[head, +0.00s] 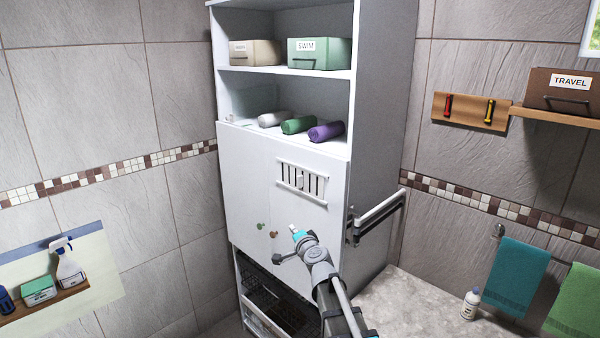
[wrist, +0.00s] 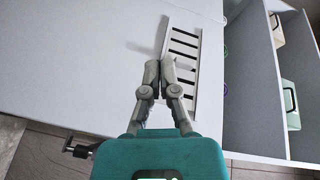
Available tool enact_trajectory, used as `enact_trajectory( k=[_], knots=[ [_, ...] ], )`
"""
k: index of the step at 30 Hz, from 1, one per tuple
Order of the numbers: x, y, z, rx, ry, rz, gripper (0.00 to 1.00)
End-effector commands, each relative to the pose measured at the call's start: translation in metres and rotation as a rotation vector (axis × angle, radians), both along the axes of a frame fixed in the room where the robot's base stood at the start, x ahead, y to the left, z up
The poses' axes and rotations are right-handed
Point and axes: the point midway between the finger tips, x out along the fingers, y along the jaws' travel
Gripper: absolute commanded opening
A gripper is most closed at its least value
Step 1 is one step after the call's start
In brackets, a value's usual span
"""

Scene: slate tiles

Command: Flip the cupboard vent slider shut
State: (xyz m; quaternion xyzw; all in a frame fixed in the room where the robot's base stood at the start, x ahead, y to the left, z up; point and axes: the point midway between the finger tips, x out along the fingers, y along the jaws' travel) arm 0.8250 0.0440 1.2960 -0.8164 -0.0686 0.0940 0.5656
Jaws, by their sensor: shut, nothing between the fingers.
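The cupboard vent (head: 311,185) is a white framed grille with dark slots, set in the upper part of the cupboard's right door. A small pale tab (head: 299,180) shows near its middle. In the wrist view the vent (wrist: 196,53) appears tilted, with its dark slots visible and its lower left part hidden behind my fingers. My gripper (wrist: 160,66) is shut and empty, its fingertips together over the vent's left edge in that view. In the head view my gripper (head: 294,229) is in front of the door, below the vent. I cannot tell whether it touches the door.
The white cupboard has two round knobs, one green (head: 261,226) and one orange (head: 273,234), low on its doors. Open shelves above hold boxes and rolled towels (head: 298,124). A bottle (head: 470,304) stands at right.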

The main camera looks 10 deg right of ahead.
Motion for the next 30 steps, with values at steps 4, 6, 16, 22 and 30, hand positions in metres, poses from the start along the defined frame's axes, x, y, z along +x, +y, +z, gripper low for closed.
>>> enact_trajectory(
  k=[4,6,16,22,30],
  knots=[
    [0.021,-0.027,0.049,0.157,-0.046,-0.166,0.0],
    [0.026,-0.039,0.06,0.215,-0.053,-0.234,0.0],
    [0.034,-0.065,0.075,0.352,-0.066,-0.389,0.0],
    [0.033,-0.065,0.074,0.355,-0.065,-0.391,0.0],
    [0.037,-0.065,0.074,0.355,-0.064,-0.389,0.0]
  ],
)
